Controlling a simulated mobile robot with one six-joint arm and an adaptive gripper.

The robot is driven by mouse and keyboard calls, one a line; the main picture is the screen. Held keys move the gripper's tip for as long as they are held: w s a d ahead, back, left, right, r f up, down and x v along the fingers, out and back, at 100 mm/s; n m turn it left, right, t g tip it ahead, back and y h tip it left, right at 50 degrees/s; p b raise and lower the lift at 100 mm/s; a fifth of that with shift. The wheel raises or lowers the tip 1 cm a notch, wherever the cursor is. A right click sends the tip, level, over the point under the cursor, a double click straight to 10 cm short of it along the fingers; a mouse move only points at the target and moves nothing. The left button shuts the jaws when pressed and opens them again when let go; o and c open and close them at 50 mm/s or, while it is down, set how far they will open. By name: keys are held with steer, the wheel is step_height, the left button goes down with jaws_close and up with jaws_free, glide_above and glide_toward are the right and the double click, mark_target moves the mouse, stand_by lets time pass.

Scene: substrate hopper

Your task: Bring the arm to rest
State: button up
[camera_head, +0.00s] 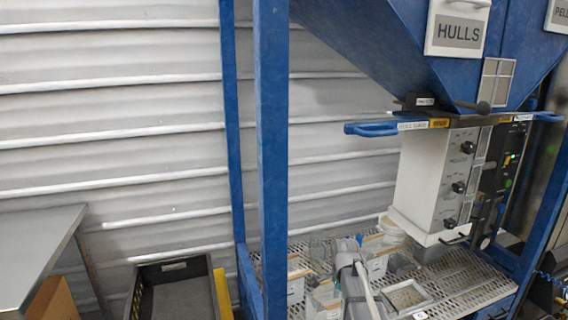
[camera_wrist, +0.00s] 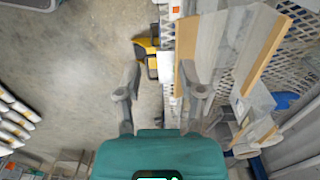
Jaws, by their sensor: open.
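My gripper (camera_wrist: 161,84) shows in the wrist view with its two grey fingers spread apart and nothing between them. Beyond the fingers are bare floor on the left and the edge of a perforated rack on the right. In the head view, a grey jointed shape stands among the bins on the perforated shelf; I cannot tell which part of it is the gripper.
A blue hopper (camera_head: 378,36) marked HULLS stands over a white dispenser (camera_head: 427,180). Below it, a perforated shelf (camera_head: 470,290) holds several bins. A blue post (camera_head: 272,160), a dark crate (camera_head: 150,300) and a metal table (camera_head: 35,250) are further left.

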steer(key=s+f+n+b, duration=0.5)
steer(key=s+n, duration=0.2)
steer(key=s, duration=0.1)
steer(key=s+f+n+b, duration=0.5)
steer(key=s+n, duration=0.2)
steer(key=s, duration=0.1)
step_height(320, 180, up, 20)
steer(key=p, duration=2)
steer(key=shift+a, duration=0.2)
steer(key=shift+s+d, duration=0.1)
